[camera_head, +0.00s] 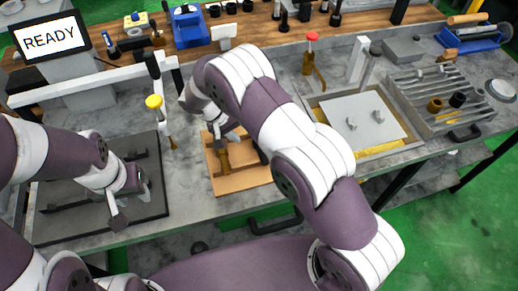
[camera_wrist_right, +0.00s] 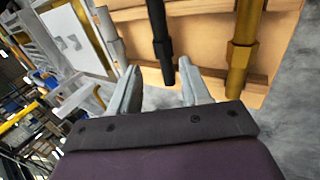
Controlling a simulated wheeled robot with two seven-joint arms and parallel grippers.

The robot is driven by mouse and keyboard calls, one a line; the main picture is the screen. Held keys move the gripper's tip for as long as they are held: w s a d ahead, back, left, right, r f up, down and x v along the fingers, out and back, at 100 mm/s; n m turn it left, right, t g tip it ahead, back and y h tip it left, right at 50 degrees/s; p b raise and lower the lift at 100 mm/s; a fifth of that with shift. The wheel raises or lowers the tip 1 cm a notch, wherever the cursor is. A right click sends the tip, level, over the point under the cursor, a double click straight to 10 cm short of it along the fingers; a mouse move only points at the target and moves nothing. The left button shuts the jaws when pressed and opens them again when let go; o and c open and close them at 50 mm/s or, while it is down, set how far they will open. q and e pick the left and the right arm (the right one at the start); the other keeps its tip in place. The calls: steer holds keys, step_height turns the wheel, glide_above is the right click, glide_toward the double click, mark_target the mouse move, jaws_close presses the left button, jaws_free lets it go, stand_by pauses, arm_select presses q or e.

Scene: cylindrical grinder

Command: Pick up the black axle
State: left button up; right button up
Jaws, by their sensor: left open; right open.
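The black axle (camera_wrist_right: 160,42) lies in a wooden tray (camera_wrist_right: 205,68), between a silver axle (camera_wrist_right: 108,32) and a brass axle (camera_wrist_right: 242,55). My right gripper (camera_wrist_right: 160,82) is open and empty. Its two fingers stand apart on either side of the black axle's lower end in the wrist view; I cannot tell their height above it. In the head view the right gripper (camera_head: 226,132) is over the back of the tray (camera_head: 238,188), and my arm hides much of the tray. My left gripper (camera_head: 118,218) is open and empty over a dark plate at the left.
A dark fixture plate (camera_head: 70,212) lies at the left, with a READY screen (camera_head: 50,40) behind it. A yellow-topped post (camera_head: 154,102) stands left of the tray. A rack (camera_head: 440,95) and a basin with a grey plate (camera_head: 358,118) sit at the right.

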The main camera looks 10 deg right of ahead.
steer(key=f, duration=0.1)
steer(key=w+d+f+b, duration=0.1)
steer(key=f, duration=0.1)
steer(key=w+d+f+b, duration=0.1)
steer(key=shift+w+f, duration=0.15)
steer(key=shift+f, duration=0.2)
steer(key=d+f+p, duration=0.1)
steer(key=s+d+f+p, duration=0.1)
steer(key=f, duration=0.1)
steer(key=shift+s+d+f, duration=0.1)
steer(key=shift+s+d, duration=0.05)
steer(key=shift+s, duration=0.05)
steer(key=shift+w+f, duration=0.35)
steer(key=c, duration=0.7)
arm_select(q)
steer(key=shift+w+f, duration=0.85)
steer(key=shift+f, duration=0.3)
arm_select(e)
steer(key=shift+s+r, duration=0.1)
steer(key=shift+r, duration=0.05)
jaws_close()
